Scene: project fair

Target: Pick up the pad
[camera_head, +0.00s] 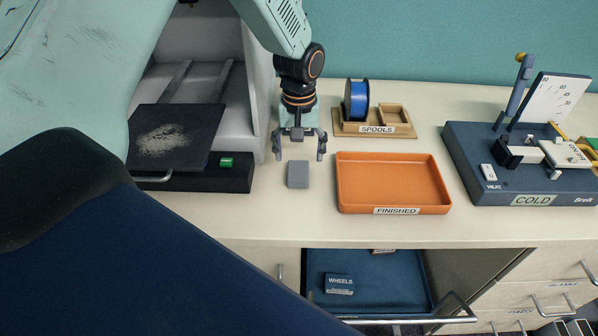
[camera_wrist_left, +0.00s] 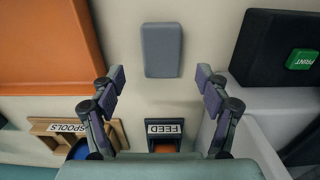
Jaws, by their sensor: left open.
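The pad is a small grey rounded block (camera_head: 298,174) lying flat on the pale bench top, between the dark printer base and the orange tray in the head view. It also shows at the upper middle of the left wrist view (camera_wrist_left: 161,50). My left gripper (camera_head: 299,156) points down just behind and above the pad, with its fingers spread apart and nothing between them. In the left wrist view the fingertips (camera_wrist_left: 161,78) are on either side of the pad's near end, apart from it. My right gripper does not show.
The orange FINISHED tray (camera_head: 440,205) is right of the pad. The printer base with a green button (camera_head: 226,162) is left. A SPOOLS holder (camera_head: 362,128) with a blue spool (camera_head: 357,101) stands behind. A blue COLD device (camera_head: 470,185) is far right. An open drawer (camera_head: 375,318) is below.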

